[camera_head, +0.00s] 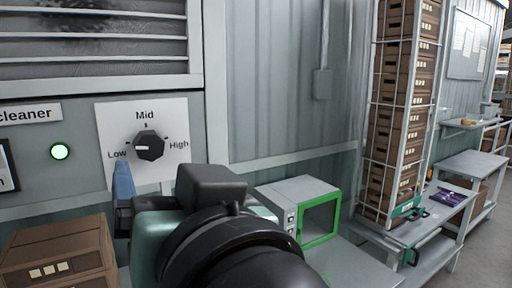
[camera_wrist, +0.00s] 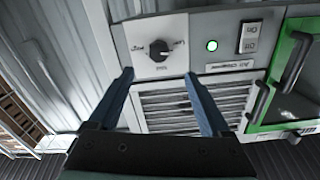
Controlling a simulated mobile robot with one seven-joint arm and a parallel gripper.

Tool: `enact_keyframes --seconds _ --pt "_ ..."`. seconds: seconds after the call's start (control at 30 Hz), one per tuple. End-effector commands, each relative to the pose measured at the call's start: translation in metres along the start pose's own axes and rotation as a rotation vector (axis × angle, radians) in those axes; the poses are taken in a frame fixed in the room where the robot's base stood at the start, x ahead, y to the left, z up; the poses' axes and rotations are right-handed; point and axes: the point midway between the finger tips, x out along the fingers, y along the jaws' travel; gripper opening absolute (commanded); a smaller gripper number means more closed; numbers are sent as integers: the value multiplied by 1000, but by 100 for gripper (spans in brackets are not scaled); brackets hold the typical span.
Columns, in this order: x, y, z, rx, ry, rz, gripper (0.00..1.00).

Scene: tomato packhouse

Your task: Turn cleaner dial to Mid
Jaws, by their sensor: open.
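The cleaner dial (camera_head: 149,145) is a black knob on a white plate marked Low, Mid and High. Its white mark points left, toward Low; Mid is at the top. In the wrist view the dial (camera_wrist: 159,50) appears upside down, beyond and between the fingertips. My gripper (camera_wrist: 158,75) is open and empty, its two blue fingers apart and not touching the knob. In the head view my gripper (camera_head: 123,178) is below and left of the dial, with one blue finger visible; the other is hidden.
A lit green lamp (camera_head: 59,152) is left of the dial plate. A louvred vent (camera_head: 100,45) is above. A brown crate (camera_head: 58,255) stands at lower left, and a green-framed box (camera_head: 300,205) stands right of my arm. A rack of crates (camera_head: 400,110) is further right.

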Motion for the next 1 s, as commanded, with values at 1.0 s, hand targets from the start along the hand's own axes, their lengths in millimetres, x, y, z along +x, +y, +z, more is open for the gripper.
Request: enact_keyframes --seconds 1.0 --pt "110 -1 4 2 -8 -2 82"
